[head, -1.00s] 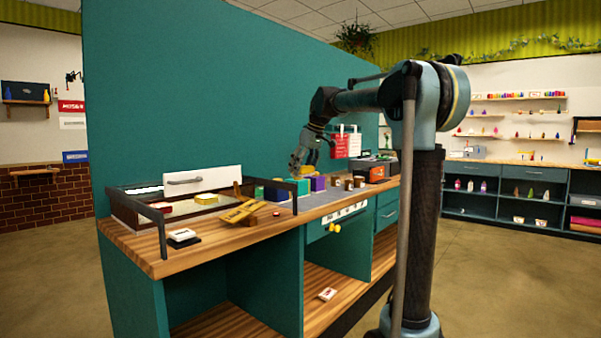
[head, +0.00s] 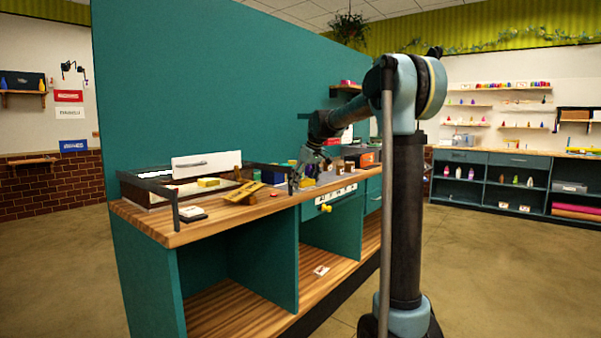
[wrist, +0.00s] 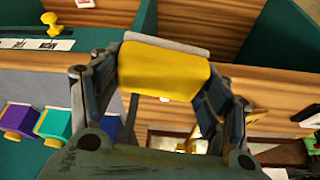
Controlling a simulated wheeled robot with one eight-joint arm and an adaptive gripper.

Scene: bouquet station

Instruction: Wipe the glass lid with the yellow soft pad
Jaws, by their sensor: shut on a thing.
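My gripper (wrist: 163,85) is shut on the yellow soft pad (wrist: 163,72), which has a grey backing along its far edge in the wrist view. In the head view my gripper (head: 302,180) hangs low over the bench, just beyond the right end of a dark-framed case (head: 150,178). The case has a white panel with a handle (head: 205,165) at its back. The glass lid is hard to make out there, and I cannot tell its edges. The pad is apart from the case.
A yellow wooden stand (head: 243,191) and a small white box (head: 193,214) sit along the front of the bench (head: 225,222). Purple (wrist: 15,118) and teal (wrist: 54,122) blocks show in the wrist view. A yellow knob (head: 326,208) sticks out from the bench front.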

